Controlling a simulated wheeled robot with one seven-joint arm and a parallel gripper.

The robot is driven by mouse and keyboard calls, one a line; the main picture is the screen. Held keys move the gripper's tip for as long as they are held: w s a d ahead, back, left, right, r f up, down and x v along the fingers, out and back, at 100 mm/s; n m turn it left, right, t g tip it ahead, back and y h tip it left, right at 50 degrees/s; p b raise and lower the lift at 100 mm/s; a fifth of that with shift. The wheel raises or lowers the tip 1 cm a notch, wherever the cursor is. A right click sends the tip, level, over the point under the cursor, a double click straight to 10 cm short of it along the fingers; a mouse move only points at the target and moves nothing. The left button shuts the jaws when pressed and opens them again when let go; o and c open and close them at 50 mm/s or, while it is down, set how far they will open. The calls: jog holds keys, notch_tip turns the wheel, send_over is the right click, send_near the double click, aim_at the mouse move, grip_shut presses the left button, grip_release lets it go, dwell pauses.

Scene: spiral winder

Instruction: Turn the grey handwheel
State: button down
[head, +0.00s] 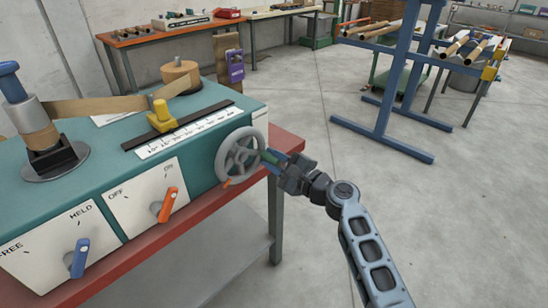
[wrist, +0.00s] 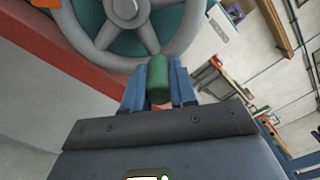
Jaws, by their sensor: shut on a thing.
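The grey handwheel (head: 241,155) is mounted on the right end of the teal winder machine. In the wrist view its rim and spokes (wrist: 121,24) fill the top. A green handle (wrist: 158,80) stands out from the wheel's rim. My gripper (head: 276,161) is at the right side of the wheel, its blue fingers on both sides of the green handle. In the wrist view my gripper (wrist: 158,88) is shut on that handle. The handle's far end by the rim is partly hidden in the head view.
The machine carries an orange lever (head: 167,205), a blue lever (head: 79,257), a yellow slider (head: 161,116) above a scale, and a wound spindle (head: 35,130). A red-edged bench (head: 292,140) lies under the machine. A blue rack (head: 392,90) stands to the right with open floor between.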

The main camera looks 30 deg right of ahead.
jog(key=shift+f, duration=0.1)
dwell(0.3)
jog(key=c, duration=0.9)
grip_release()
jog(key=shift+v, duration=3.95)
